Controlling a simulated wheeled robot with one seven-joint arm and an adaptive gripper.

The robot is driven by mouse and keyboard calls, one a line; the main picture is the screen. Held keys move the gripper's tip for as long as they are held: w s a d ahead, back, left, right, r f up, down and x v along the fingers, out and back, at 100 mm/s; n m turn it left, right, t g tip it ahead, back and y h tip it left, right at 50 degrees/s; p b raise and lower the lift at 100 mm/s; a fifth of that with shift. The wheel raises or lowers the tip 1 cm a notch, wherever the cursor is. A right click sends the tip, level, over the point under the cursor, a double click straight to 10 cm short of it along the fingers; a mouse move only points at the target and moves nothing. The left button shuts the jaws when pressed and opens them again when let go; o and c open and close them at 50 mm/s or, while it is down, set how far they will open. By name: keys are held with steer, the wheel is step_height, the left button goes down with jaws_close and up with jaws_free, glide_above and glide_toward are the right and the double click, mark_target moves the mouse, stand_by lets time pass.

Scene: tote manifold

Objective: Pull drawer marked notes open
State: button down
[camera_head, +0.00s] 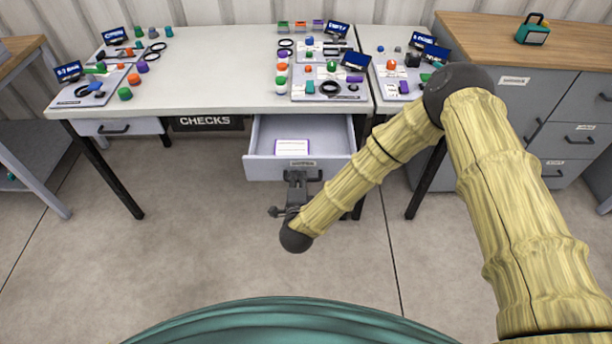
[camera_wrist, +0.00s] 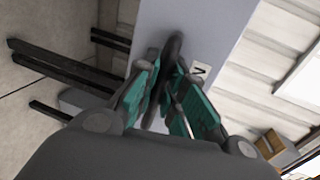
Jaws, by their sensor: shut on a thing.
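The drawer (camera_head: 252,165) under the right part of the long white table is pulled out, with a white and purple pad (camera_head: 292,147) lying inside. A small label sits on its grey front, too small to read in the head view. The drawer front (camera_wrist: 213,35) also shows in the wrist view. A dark bar handle (camera_head: 315,177) is on the front, below the label. My gripper (camera_head: 296,178) is at this handle. In the wrist view its teal-padded fingers (camera_wrist: 172,90) are closed around the dark handle (camera_wrist: 173,50), which they partly hide.
The white table (camera_head: 215,90) carries several boards with coloured knobs and small screens. A shut drawer (camera_head: 118,127) and a CHECKS sign (camera_head: 208,122) are at its left. A grey cabinet (camera_head: 570,110) stands right. The floor (camera_head: 180,230) before the table is clear.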

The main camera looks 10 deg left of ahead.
steer(key=c, duration=1.5)
jaws_free()
steer(key=v, duration=1.2)
steer(key=s+d+f+n+g, duration=0.4)
steer(key=d+f+n, duration=0.1)
steer(key=d+f, duration=0.25)
steer(key=s+d+f+n+g, duration=0.4)
steer(key=s+d+f, duration=0.15)
steer(key=d, duration=0.35)
steer(key=s+d+n+g+h, duration=0.1)
steer(key=s+d+n+g, duration=0.1)
steer(key=s+d, duration=0.3)
steer(key=s+d+f+n+g+h, duration=0.1)
steer(key=s+d+n+g, duration=0.1)
steer(key=s+d, duration=0.4)
steer(key=s+d+n+g+h, duration=0.1)
steer(key=s+d+g, duration=0.2)
steer(key=d, duration=0.7)
steer(key=shift+s+f+n+h, duration=0.2)
steer(key=shift+s, duration=0.35)
steer(key=shift+s+f+n+h, duration=0.15)
steer(key=shift+s+n+h, duration=0.05)
steer(key=shift+s, duration=0.4)
